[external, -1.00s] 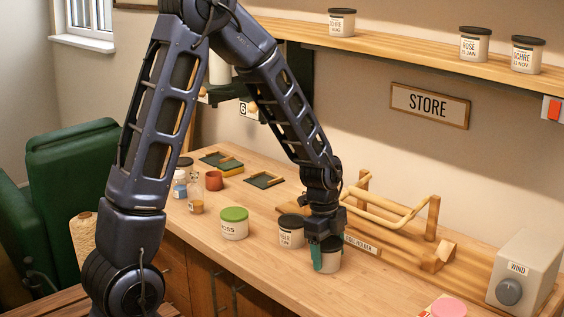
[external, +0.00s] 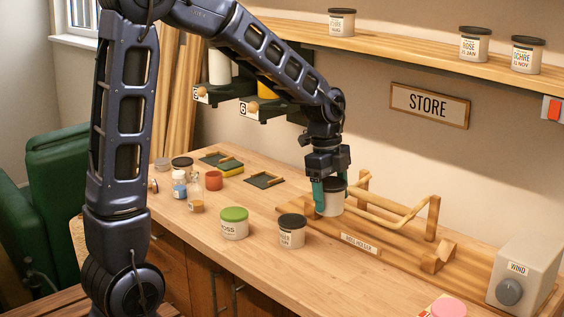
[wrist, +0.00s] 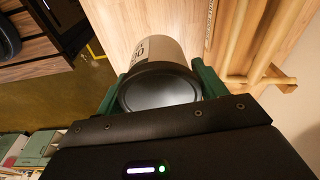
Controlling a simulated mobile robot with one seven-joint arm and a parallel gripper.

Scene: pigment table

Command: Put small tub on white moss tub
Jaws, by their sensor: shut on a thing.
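My gripper (external: 330,190) is shut on a small white tub with a dark lid (external: 333,203), held upright above the table. In the wrist view the held tub (wrist: 160,88) sits between the two green fingers, its label partly turned away. The moss tub (external: 234,226), white with a green lid, stands upright on the table to the left of my gripper. Another white tub with a dark lid (external: 291,234) stands on the table between the moss tub and the held tub.
A wooden roll holder (external: 395,235) lies close behind and right of the held tub. A WIND box (external: 520,270) and a pink-topped item (external: 448,307) are at right. Shelf (external: 400,42) above holds several tubs.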

